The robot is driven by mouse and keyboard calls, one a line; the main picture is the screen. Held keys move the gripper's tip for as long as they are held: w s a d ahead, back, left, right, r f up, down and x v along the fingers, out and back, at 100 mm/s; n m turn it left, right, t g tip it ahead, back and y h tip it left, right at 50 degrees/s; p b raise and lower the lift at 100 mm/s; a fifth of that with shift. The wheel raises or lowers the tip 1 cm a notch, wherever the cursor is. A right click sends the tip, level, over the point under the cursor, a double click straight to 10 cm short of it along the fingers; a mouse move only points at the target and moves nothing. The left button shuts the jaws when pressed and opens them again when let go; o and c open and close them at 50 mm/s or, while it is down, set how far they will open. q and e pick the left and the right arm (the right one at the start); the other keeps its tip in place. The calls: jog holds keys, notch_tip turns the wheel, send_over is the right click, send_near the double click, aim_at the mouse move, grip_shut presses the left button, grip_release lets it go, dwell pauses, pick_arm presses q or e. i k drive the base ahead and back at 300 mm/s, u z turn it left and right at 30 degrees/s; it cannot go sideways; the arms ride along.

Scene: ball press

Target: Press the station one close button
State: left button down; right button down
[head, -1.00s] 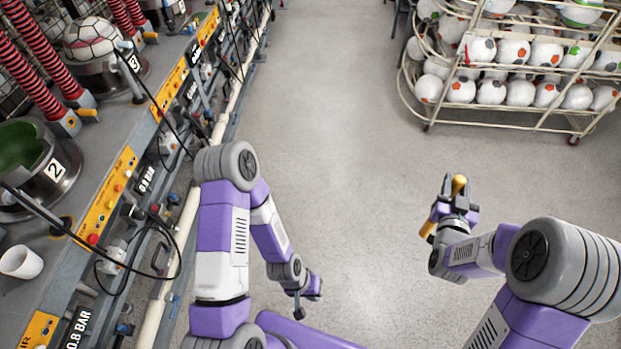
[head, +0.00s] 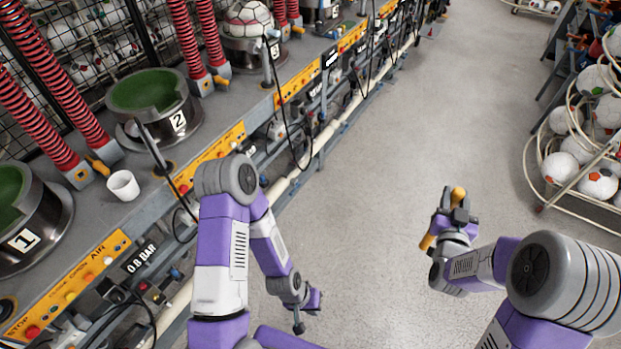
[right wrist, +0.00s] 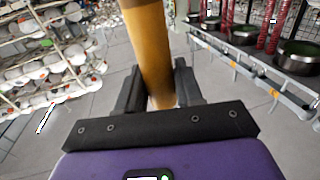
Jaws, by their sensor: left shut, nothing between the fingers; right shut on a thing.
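Station one's yellow control panel (head: 75,285) is at the lower left of the head view, marked STOP, CLOSE, OPEN and AIR, with a red button (head: 33,331) at its near end. The close button (head: 70,296) appears to be the yellow one beside it; its lettering is small. The station one press bowl (head: 45,215) carries a "1" plate. My left gripper (head: 302,312) is shut and empty, over the floor to the right of the bench, away from the panel. My right gripper (head: 453,212) is shut on a yellow-orange cylindrical handle (right wrist: 150,50), farther right over the floor.
A white cup (head: 123,185) stands on the bench between stations one and two (head: 175,130). A pale pipe (head: 325,140) and hanging black cables run along the bench front. A ball rack (head: 560,205) stands at the right. The floor (head: 390,140) between is clear.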

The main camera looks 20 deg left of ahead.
aim_at(69, 296)
jog(key=u, duration=1.9)
